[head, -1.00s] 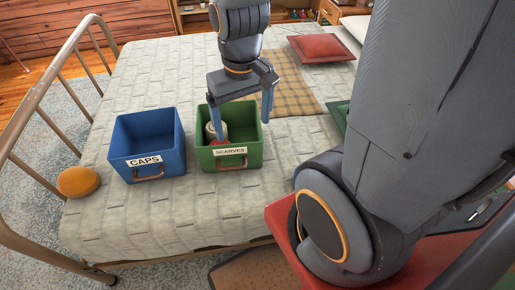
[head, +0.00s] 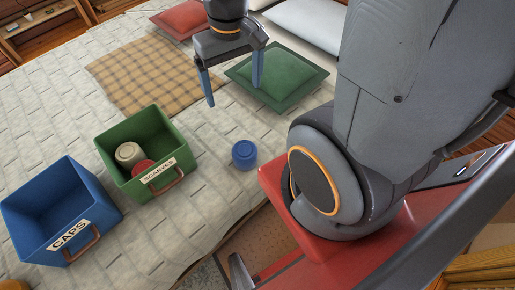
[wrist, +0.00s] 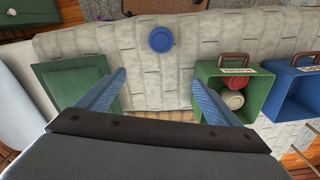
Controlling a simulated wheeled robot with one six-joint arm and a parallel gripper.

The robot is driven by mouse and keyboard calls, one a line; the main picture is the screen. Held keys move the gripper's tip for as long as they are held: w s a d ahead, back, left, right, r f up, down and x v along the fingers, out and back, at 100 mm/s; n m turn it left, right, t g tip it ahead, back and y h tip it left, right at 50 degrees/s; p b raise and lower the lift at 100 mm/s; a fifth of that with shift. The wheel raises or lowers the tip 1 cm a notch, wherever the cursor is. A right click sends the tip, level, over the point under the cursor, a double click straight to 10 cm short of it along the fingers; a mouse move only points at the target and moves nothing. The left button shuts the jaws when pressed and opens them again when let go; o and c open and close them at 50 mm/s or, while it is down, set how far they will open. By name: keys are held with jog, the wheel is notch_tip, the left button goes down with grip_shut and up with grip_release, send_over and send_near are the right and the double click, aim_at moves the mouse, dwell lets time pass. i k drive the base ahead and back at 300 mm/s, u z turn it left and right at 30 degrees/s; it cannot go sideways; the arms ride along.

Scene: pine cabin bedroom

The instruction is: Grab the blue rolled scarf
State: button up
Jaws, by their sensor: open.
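The blue rolled scarf (head: 244,154) is a short round roll on the bed cover, to the right of the green bin. It also shows in the wrist view (wrist: 161,39), beyond my fingertips and roughly between their lines. My gripper (head: 234,94) is open and empty above the bed, behind the blue scarf in the head view. Its two blue fingers also show wide apart in the wrist view (wrist: 158,80). The green SCARVES bin (head: 118,181) holds a cream roll (head: 129,154) and a red roll (head: 144,169).
A blue CAPS bin (head: 20,222) stands left of the green bin. A green cushion (head: 277,75) lies behind the scarf, near a white pillow (head: 305,25). A red cushion (head: 182,18) and a plaid blanket (head: 146,73) lie farther back. Bed cover around the scarf is clear.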

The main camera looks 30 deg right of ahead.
aim_at(244, 153)
jog(key=z, duration=0.05)
jog(key=k, duration=0.5)
jog(key=z, duration=2.7)
jog(key=i, duration=1)
jog(key=u, duration=3.3)
